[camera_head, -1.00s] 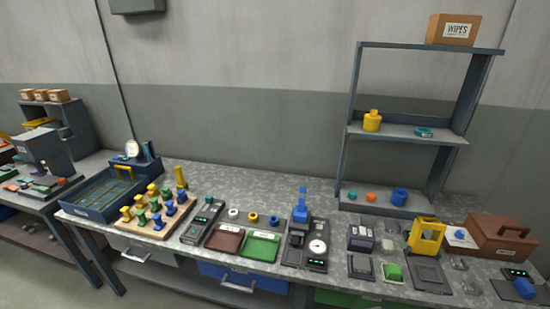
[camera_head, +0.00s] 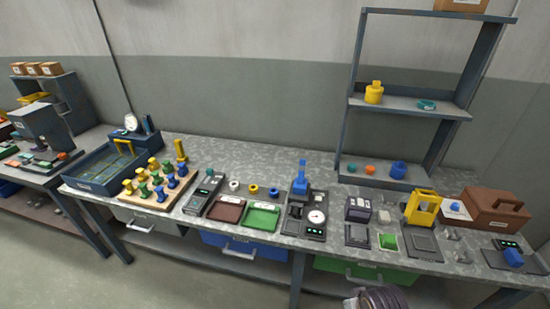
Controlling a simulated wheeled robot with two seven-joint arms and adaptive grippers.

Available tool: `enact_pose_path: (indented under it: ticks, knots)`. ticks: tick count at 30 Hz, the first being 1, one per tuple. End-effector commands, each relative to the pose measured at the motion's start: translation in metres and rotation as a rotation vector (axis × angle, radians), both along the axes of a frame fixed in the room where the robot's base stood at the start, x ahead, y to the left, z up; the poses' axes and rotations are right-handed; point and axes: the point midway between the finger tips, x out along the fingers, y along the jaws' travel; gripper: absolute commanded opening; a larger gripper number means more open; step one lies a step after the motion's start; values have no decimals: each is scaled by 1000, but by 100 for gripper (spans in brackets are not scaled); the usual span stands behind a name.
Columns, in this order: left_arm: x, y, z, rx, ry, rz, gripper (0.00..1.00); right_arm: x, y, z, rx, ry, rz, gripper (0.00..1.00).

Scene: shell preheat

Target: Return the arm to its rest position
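Neither of my grippers shows in the head view, and no fingers are visible. A rounded, ringed grey part, which looks like a piece of my own arm, shows at the bottom edge right of the middle. Whether it carries anything cannot be seen. The long grey workbench (camera_head: 330,262) has no arm over its top.
A peg board (camera_head: 150,198), a red tray (camera_head: 226,210), a green tray (camera_head: 262,218) and a blue-handled press (camera_head: 300,190) stand on the bench. A yellow frame (camera_head: 422,208), a brown case (camera_head: 495,208) and a tall shelf (camera_head: 405,102) are to the right.

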Motion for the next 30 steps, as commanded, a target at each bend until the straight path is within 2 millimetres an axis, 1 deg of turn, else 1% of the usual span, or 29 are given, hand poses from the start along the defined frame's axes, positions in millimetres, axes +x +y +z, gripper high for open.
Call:
enact_pose_path:
  ticks: [8, 16, 23, 30]
  knots:
    - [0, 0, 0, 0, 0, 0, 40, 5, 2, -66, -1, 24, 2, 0]
    - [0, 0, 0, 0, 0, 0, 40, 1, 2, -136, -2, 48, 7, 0]
    - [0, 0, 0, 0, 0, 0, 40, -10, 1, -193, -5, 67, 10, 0]
    - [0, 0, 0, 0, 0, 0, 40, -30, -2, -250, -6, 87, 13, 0]
